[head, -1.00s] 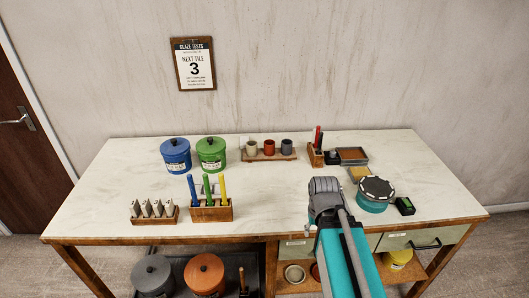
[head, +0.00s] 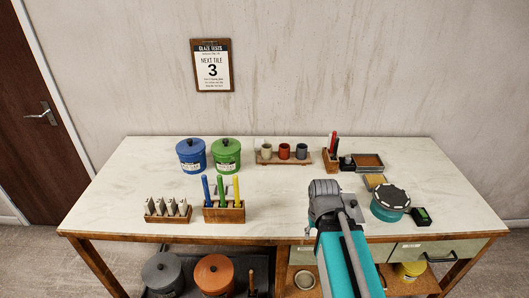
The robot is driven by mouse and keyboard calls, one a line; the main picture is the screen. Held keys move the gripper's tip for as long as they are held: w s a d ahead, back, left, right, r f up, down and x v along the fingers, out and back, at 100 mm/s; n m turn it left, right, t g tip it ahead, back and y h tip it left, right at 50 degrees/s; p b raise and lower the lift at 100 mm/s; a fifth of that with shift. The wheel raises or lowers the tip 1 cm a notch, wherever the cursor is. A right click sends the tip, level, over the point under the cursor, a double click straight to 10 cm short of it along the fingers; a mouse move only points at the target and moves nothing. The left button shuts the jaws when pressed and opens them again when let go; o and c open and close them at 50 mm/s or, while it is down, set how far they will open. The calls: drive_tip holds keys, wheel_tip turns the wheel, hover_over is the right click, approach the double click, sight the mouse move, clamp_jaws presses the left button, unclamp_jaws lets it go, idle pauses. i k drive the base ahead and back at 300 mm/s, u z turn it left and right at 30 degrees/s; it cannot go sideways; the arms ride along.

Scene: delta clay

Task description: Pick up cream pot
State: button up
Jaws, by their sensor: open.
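A small pale cup (head: 266,150) stands at the left of a wooden rack on the tabletop. My teal and grey arm reaches up from the bottom of the picture over the table's front edge. Its grey end joint is at the front of the tabletop. No gripper fingers can be made out.
Lidded blue (head: 191,155) and green (head: 226,155) pots stand at the back left. A brush holder (head: 224,214) and a stamp rack (head: 167,218) are at the front left. A teal round pot (head: 390,204) stands right of my arm. The table's middle is clear. Drawers (head: 427,250) lie below.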

sight(267, 151)
drive_tip(key=i, duration=0.85)
drive_tip(key=z, duration=0.05)
